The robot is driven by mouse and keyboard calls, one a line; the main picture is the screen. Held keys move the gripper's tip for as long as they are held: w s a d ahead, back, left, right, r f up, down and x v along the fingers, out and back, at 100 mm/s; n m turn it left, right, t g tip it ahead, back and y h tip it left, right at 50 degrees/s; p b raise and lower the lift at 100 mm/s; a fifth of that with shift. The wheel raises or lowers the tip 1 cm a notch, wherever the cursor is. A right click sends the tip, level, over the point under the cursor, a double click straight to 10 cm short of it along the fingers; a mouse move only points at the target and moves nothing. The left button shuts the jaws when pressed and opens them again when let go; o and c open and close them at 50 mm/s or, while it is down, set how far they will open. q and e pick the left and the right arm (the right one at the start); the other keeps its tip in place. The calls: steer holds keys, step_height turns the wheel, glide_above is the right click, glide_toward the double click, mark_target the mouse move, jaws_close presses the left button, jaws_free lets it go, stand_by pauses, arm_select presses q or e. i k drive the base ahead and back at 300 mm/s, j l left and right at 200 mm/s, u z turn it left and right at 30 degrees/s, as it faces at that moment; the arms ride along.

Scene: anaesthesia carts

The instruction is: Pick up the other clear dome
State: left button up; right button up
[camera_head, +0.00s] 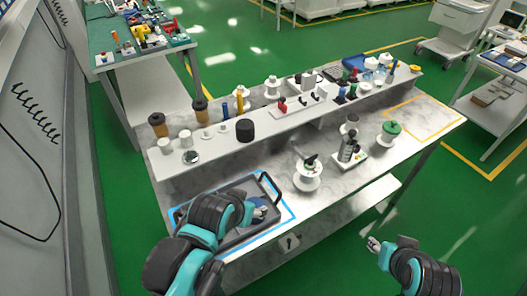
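Two small clear, pale-blue pieces that look like domes (379,76) stand close together at the right part of the raised shelf, below white round items. They are too small for me to be sure of their shape. My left gripper (258,213) is low over the grey tray (275,188) at the front left of the table. My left arm covers much of the tray, and a small bluish item shows by the fingers; I cannot tell whether it is held. My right gripper (373,244) is off the table's front right side, over the green floor, away from all objects.
The raised white shelf (215,143) holds brown-lidded cups, a black cylinder (245,130) and several small parts. On the lower tabletop stand a white spool-like stand (308,174), a dark upright device (348,147) and a green-topped piece (390,132). The yellow-marked right corner is clear.

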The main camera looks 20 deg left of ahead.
mark_target(190, 157)
steer(key=u, duration=1.4)
